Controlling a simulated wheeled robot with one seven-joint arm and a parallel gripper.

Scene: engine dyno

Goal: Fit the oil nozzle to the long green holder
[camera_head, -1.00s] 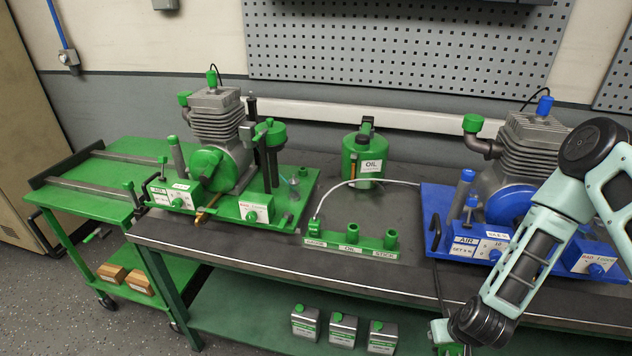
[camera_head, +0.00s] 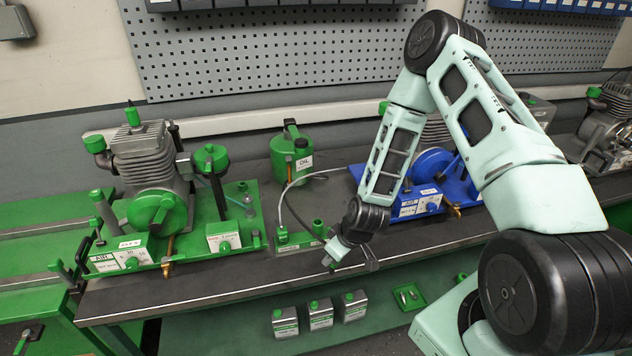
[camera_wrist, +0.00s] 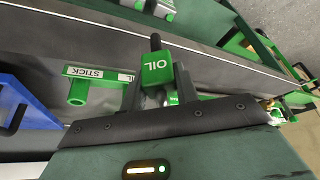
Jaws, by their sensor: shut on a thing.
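The oil nozzle (camera_wrist: 158,68), a green block marked OIL with a dark stub, is held between the fingers of my gripper (camera_wrist: 160,96) in the wrist view. In the head view my gripper (camera_head: 340,256) is at the bench front, by the right part of the long green holder (camera_head: 287,247). The holder also shows in the wrist view (camera_wrist: 104,75), with a STICK label and a green socket left of the nozzle. My fingers and the nozzle hide much of it. I cannot tell whether nozzle and holder touch.
A green oil can (camera_head: 291,155) stands behind the holder, with a pale hose (camera_head: 283,205) looping toward my gripper. A green engine stand (camera_head: 150,205) is left and a blue one (camera_head: 425,195) right, partly behind my arm. Metal cans (camera_head: 320,313) are on the lower shelf.

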